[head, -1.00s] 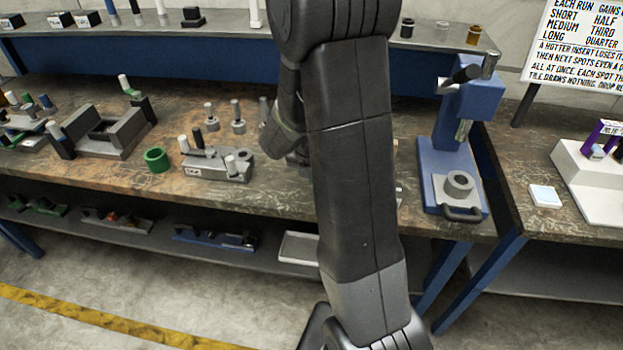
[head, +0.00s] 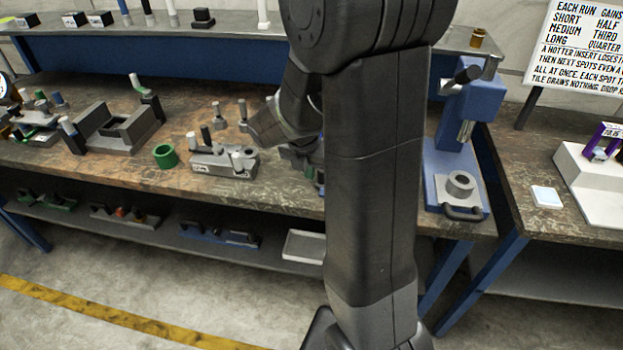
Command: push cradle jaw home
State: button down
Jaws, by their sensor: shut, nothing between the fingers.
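I cannot tell for certain which piece is the cradle jaw. A low grey fixture (head: 222,163) with a label, a black-topped post and white-topped pegs sits near the bench's front edge. A larger grey block (head: 118,128) with a rectangular opening stands further left, and it too could be a cradle. My arm crosses the middle of the view, and its dark wrist (head: 283,112) bends left over the bench, just right of the low fixture. My gripper's fingers are hidden behind the arm. Part of another dark grey piece (head: 299,154) shows beside the arm, mostly covered.
A green ring (head: 165,156) lies left of the low fixture. Two grey pegs (head: 218,118) stand behind it. A blue press (head: 462,140) stands on the right. A white tray (head: 303,246) lies on the lower shelf. A raised back shelf (head: 215,43) runs behind.

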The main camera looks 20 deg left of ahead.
jog(key=shift+v, duration=1.9)
